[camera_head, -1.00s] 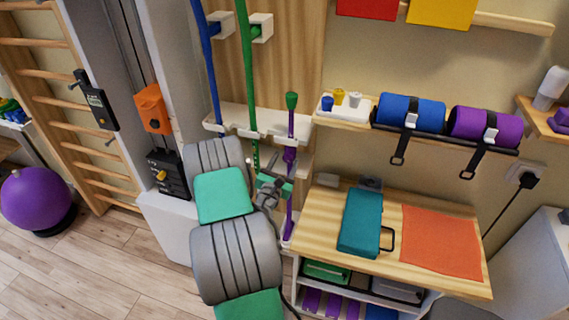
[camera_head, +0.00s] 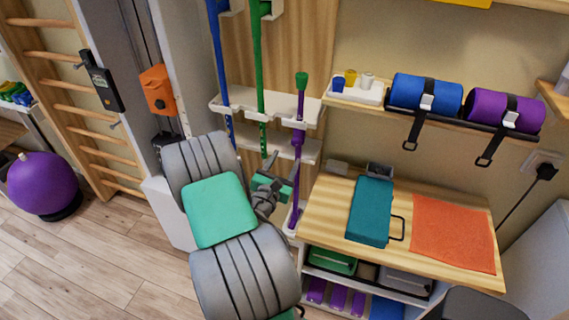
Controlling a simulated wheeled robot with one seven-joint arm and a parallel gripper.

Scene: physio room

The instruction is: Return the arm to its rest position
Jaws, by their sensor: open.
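My arm, grey ribbed with green segments, rises from the lower middle of the head view. My gripper (camera_head: 276,172) is at its far end, in front of the wall rack and left of the wooden table. Its jaws are open, and I see nothing held between them. A purple pole with a green top (camera_head: 299,140) stands in the rack just behind and right of the gripper. I cannot tell whether they touch.
The wooden table (camera_head: 330,217) holds a teal case (camera_head: 370,208) and an orange cloth (camera_head: 453,232). Above it, a shelf bears a blue roll (camera_head: 426,94) and a purple roll (camera_head: 503,110). A purple ball (camera_head: 42,184) sits at the left. Wooden floor (camera_head: 110,265) is clear at lower left.

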